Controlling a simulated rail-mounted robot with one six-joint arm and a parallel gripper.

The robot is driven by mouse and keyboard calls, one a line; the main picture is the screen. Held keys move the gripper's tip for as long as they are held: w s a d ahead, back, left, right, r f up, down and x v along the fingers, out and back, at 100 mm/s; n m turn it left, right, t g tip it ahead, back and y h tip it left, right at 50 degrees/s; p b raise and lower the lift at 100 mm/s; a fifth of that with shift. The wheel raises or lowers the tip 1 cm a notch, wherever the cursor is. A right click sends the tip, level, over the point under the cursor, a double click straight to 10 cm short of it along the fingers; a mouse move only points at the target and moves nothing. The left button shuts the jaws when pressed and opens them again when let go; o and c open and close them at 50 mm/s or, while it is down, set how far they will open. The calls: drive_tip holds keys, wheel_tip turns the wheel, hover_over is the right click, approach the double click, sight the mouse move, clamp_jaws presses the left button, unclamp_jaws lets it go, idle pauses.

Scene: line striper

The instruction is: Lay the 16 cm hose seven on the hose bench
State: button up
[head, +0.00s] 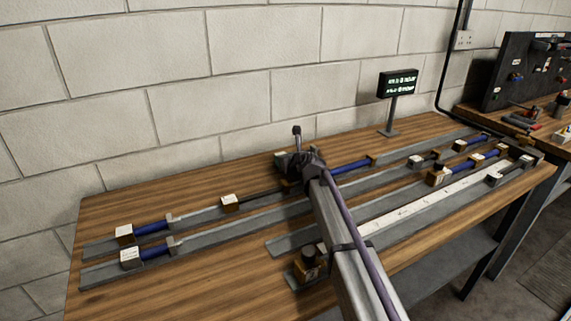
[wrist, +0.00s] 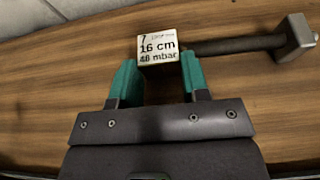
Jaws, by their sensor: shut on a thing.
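My gripper (wrist: 158,75) is shut on the white label block of hose seven (wrist: 158,46), marked 7, 16 cm and 48 mbar. Its dark hose runs to the right and ends in a grey block (wrist: 296,38). Bare wood shows behind it in the wrist view. In the head view my gripper (head: 300,165) is over the back middle of the hose bench (head: 150,195), and the arm hides much of what is around it. Grey rails (head: 235,224) run along the bench.
Blue hoses (head: 152,228) with end blocks sit on the rails at left, and more stand at right. A dark hose with a white-topped block (head: 230,201) is left of my gripper. A white strip (head: 440,196) lies at the front. A display (head: 397,83) stands behind.

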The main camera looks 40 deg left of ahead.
drive_tip(key=shift+f, duration=0.25)
drive_tip(key=o, duration=1.2)
drive_tip(key=shift+r, duration=0.1)
drive_tip(key=shift+o, duration=0.2)
drive_tip(key=shift+r, duration=0.2)
drive_tip(key=p+v, duration=0.4)
drive_tip(key=v, duration=0.8)
drive_tip(key=shift+r+p, duration=0.1)
drive_tip(key=shift+p, duration=0.3)
drive_tip(key=shift+a, duration=0.1)
